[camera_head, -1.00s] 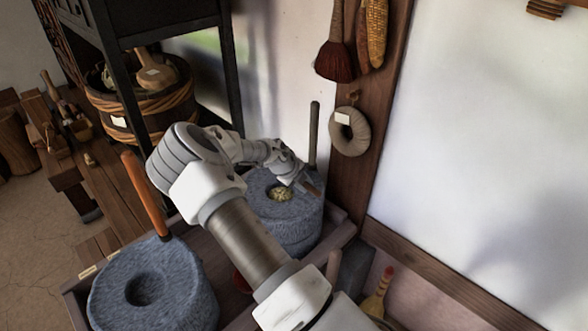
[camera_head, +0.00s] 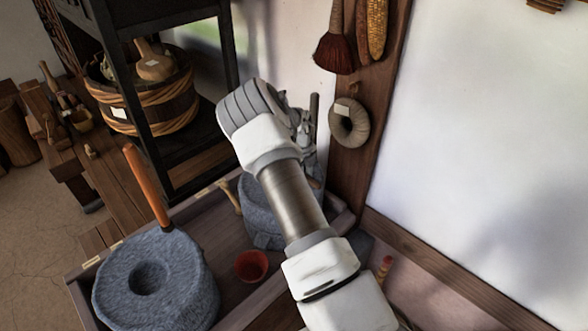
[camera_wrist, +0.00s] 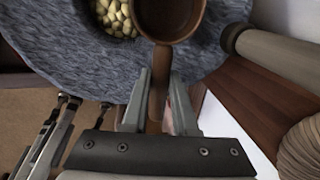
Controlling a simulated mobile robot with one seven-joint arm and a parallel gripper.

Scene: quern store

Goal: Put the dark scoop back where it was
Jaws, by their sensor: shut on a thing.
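In the wrist view, my gripper (camera_wrist: 160,78) is shut on the handle of the dark brown scoop (camera_wrist: 170,14). The scoop's round bowl points away from my fingers and its top is cut off by the picture edge; the part inside that shows looks empty. Below it is the far grey stone quern (camera_wrist: 60,45), with pale beans (camera_wrist: 113,15) in its hole just left of the bowl. In the head view, my arm covers much of this quern (camera_head: 258,205), and the scoop cannot be made out there.
The near quern (camera_head: 190,285) with its orange-brown handle (camera_head: 147,187) stands at the left of the wooden tray (camera_head: 222,312). A small red bowl (camera_head: 252,266) sits between the querns. The far quern's upright handle (camera_wrist: 270,55) is close to the right. A straw ring (camera_head: 350,124) hangs on the post.

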